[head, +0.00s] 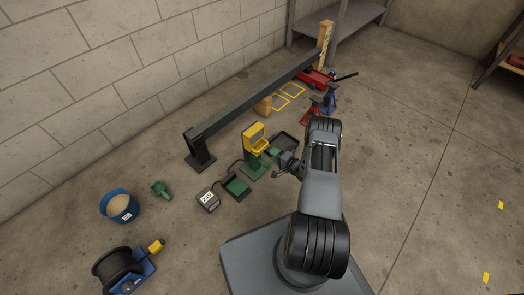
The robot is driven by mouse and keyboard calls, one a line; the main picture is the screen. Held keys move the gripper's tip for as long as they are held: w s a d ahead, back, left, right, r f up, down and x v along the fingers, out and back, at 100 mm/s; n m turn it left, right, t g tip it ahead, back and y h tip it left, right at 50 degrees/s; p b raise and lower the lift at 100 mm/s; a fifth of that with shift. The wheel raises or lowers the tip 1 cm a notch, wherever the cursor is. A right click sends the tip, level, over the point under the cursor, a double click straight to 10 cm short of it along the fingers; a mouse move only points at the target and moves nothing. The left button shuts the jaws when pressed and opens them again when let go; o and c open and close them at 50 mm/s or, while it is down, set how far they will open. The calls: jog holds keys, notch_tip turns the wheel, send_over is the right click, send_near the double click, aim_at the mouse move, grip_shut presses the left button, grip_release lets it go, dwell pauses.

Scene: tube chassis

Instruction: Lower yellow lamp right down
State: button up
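The yellow lamp (255,138) appears as a yellow head, raised on a green stand (254,171) on the concrete floor near the middle of the head view. My gripper (281,158) is just to the right of the lamp and its stand, at about the height of the lamp's lower part. A small green part shows between the gripper and the lamp. I cannot tell whether the gripper touches it. The fingers are too small and dark to show whether they are open or shut.
A long dark tube (255,93) runs behind the lamp. A green tray (236,186) and grey box (207,200) lie front left; a black tray (284,141) lies behind the gripper. Red and blue stands (311,115) are farther back. Floor at right is mostly clear.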

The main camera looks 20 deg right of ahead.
aim_at(262, 148)
jog(key=b+x, duration=0.2)
jog(key=x, duration=0.6)
jog(key=shift+w+a+f, duration=0.1)
jog(key=shift+w+f, duration=0.05)
jog(key=shift+w, duration=0.1)
jog(key=shift+c, duration=0.2)
grip_shut()
